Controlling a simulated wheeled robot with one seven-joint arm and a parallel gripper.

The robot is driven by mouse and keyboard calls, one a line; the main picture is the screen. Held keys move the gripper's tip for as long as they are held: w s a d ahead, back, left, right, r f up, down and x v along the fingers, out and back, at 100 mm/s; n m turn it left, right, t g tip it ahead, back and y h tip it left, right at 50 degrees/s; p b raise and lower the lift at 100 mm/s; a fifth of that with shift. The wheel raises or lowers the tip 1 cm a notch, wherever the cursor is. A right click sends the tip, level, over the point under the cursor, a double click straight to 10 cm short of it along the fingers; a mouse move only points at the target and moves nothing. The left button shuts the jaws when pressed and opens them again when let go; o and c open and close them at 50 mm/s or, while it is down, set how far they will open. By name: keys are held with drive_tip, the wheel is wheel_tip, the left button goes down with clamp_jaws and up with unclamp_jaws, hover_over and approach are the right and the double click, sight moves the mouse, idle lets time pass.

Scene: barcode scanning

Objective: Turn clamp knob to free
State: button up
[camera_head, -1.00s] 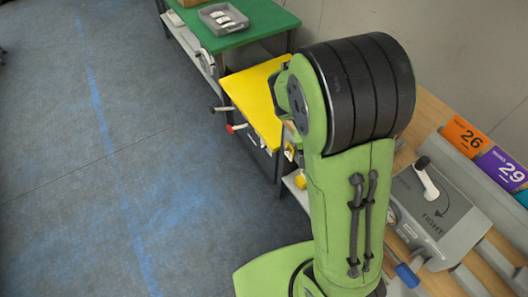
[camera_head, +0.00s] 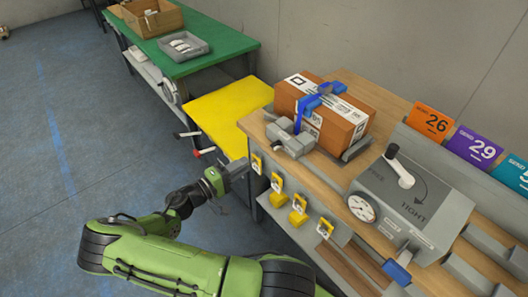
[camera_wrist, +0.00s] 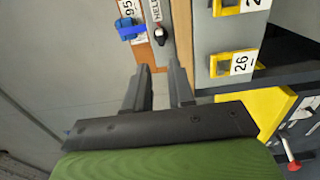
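The clamp knob is a white crank (camera_head: 400,172) with a black grip, on top of a grey box (camera_head: 440,207) marked FREE and TIGHT with a curved arrow. The crank's black end points to the upper left. A cardboard box (camera_head: 350,125) with a blue strap sits on the wooden bench behind a small grey clamp block (camera_head: 292,140). My gripper (camera_head: 240,168) is well left of the crank, beyond the bench's front edge, and touches nothing. The wrist view shows its two fingers (camera_wrist: 161,70) apart with nothing between them. The crank cannot be made out there.
A round gauge (camera_head: 362,207) and a blue-handled part (camera_head: 397,272) are on the box's front side. Yellow numbered tags (camera_head: 298,217) line the bench front. A yellow table (camera_head: 230,112) and green table (camera_head: 190,45) stand behind. Colored number cards (camera_head: 475,146) stand along the right.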

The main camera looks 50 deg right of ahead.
sight(276, 146)
drive_tip(key=b+x, duration=0.1)
drive_tip(key=x, duration=1)
drive_tip(key=shift+s+d, duration=0.1)
clamp_jaws()
